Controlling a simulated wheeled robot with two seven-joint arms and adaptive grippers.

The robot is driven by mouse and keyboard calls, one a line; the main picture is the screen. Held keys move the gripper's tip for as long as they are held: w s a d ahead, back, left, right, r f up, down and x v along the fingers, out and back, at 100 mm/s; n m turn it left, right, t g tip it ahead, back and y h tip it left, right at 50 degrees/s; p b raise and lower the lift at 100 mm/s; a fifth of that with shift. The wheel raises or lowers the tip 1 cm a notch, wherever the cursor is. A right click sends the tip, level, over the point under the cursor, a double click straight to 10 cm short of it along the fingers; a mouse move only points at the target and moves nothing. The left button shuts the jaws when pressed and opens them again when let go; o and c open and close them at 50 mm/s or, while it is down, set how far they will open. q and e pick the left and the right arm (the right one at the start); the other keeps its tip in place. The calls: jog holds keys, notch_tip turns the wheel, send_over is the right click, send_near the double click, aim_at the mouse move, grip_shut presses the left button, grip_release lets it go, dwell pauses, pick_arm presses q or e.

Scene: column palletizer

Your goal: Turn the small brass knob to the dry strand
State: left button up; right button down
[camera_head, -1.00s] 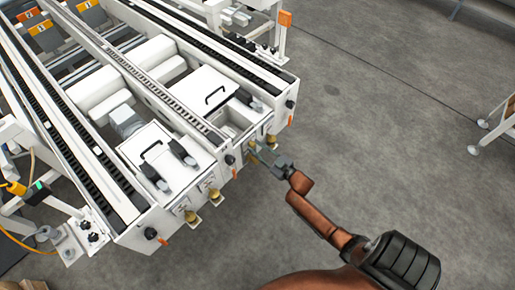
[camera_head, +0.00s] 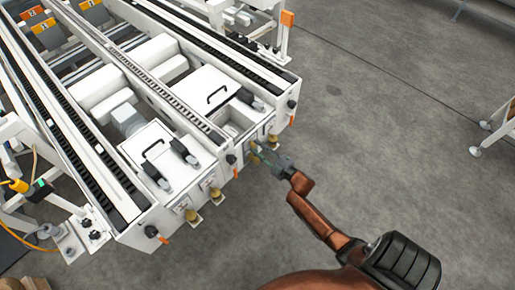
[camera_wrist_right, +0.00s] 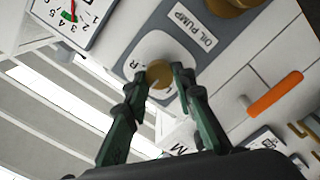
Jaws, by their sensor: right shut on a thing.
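The small brass knob (camera_wrist_right: 161,78) sits on a pale rounded plate on the grey panel, beside the "OIL PUMP" label. My right gripper (camera_wrist_right: 165,76) is shut on the knob, a green finger on each side. In the head view my right gripper (camera_head: 260,151) reaches the front face of the white machine (camera_head: 215,147), and its fingers mostly cover the knob there. My left gripper is not in view.
In the wrist view a larger brass knob (camera_wrist_right: 233,5) lies past the label, a dial gauge (camera_wrist_right: 73,17) at upper left and an orange handle (camera_wrist_right: 274,96) at right. More brass fittings (camera_head: 190,215) line the machine's front. Grey floor (camera_head: 400,130) is open to the right.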

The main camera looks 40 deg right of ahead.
jog(key=shift+f, duration=0.1)
dwell(0.4)
jog(key=c, duration=2)
grip_release()
jog(key=o, duration=0.4)
jog(key=shift+s, duration=0.1)
jog(key=s, duration=0.8)
jog(key=s+d, duration=0.1)
jog(key=s, duration=0.2)
jog(key=shift+s, duration=0.4)
